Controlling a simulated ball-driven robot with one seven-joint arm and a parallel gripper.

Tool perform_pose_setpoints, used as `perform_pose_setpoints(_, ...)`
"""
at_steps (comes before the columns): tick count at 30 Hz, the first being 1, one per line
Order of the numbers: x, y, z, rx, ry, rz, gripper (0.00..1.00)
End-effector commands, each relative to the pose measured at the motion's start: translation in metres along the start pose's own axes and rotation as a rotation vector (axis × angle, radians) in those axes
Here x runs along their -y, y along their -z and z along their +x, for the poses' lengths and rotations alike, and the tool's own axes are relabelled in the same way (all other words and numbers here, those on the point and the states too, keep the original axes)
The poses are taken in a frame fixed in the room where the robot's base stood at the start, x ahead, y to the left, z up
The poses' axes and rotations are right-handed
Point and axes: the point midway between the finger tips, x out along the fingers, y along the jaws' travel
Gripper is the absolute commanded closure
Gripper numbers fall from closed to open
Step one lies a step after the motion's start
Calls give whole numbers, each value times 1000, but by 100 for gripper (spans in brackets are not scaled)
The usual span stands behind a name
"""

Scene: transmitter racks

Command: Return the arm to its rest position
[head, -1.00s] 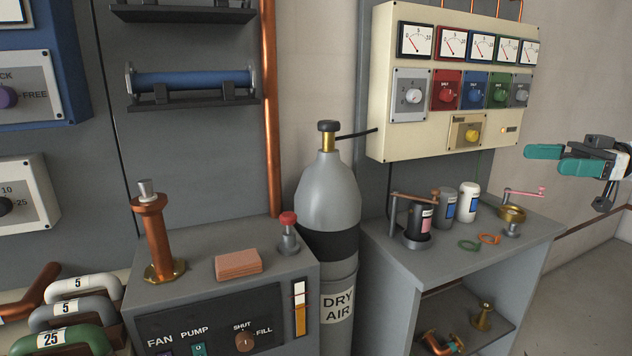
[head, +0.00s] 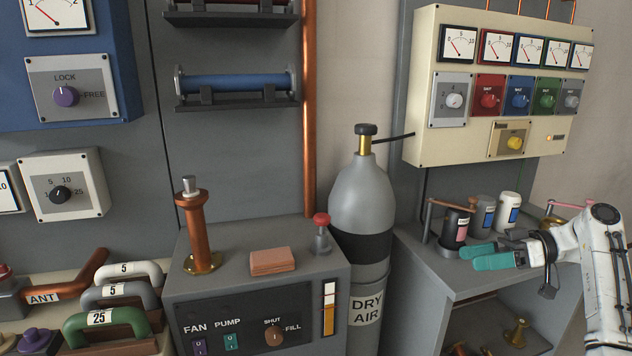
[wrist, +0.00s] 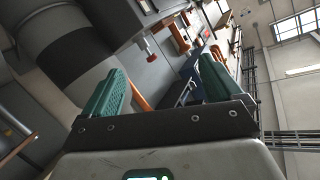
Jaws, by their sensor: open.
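My gripper (head: 486,256) has teal fingers and is at the right of the head view, in front of the right-hand grey bench (head: 425,262). Its fingers point left, toward the grey DRY AIR cylinder (head: 362,205), and look apart from it. In the wrist view the two teal fingers (wrist: 160,88) stand wide apart with nothing between them. The white arm (head: 600,262) is mine and hides part of the bench and its right-hand items.
The fan pump cabinet (head: 255,301) carries a copper post (head: 196,230), a pinkish block (head: 270,262) and a red-topped valve (head: 321,232). Several small canisters (head: 482,213) stand on the right bench, behind my gripper. A cream meter panel (head: 460,147) hangs above. U-shaped handled links (head: 105,318) lie lower left.

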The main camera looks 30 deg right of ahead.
Motion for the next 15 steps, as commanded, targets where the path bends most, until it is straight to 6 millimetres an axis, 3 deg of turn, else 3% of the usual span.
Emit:
perform_pose_setpoints(1,-2,-22,36,40,3,48,7)
perform_pose_setpoints(6,5,-95,128,188,-48,202,7)
perform_pose_setpoints(12,44,-189,211,389,-155,359,7)
perform_pose_setpoints(15,73,-235,236,491,-227,419,7)
